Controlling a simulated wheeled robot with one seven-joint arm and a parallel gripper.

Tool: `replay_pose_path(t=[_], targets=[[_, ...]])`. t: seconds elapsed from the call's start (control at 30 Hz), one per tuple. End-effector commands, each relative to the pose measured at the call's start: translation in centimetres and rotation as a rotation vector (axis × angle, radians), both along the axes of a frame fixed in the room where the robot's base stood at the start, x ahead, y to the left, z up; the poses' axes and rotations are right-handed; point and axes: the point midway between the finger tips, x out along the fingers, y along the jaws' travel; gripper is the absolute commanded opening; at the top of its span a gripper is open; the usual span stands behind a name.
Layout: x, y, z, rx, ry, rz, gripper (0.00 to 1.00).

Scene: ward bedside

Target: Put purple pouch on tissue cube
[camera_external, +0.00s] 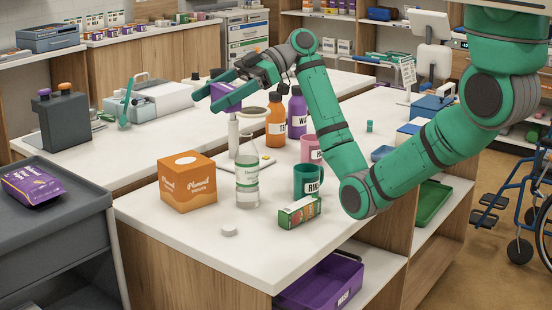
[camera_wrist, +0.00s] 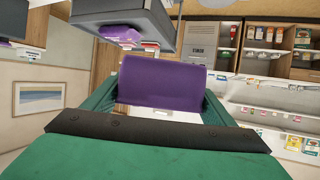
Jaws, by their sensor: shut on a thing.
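The tissue cube (camera_external: 187,182) is an orange box with white lettering, upright near the front left corner of the white counter. My gripper (camera_external: 208,100) is above the counter, higher than the cube and a little to its right in the picture. Its green fingers are shut on a plain purple pouch (camera_external: 225,89), which is partly hidden by them. In the wrist view this purple pouch (camera_wrist: 163,83) spans the gap between the fingers. It is apart from the cube. A second purple pack, printed, (camera_external: 31,184) lies on the dark cart at the left. The cube is not recognizable in the wrist view.
A clear bottle (camera_external: 247,175) stands just right of the cube. The dark cart (camera_external: 75,215) stands left.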

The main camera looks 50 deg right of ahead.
Motion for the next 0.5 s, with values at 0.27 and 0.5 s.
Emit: replay_pose_path(t=[0.27, 0.5], targets=[[0.3, 0.0, -2.9, 0.000, -0.001, 0.000, 0.55], [4.3, 0.4, -4.8, 0.000, 0.001, 0.000, 0.55]])
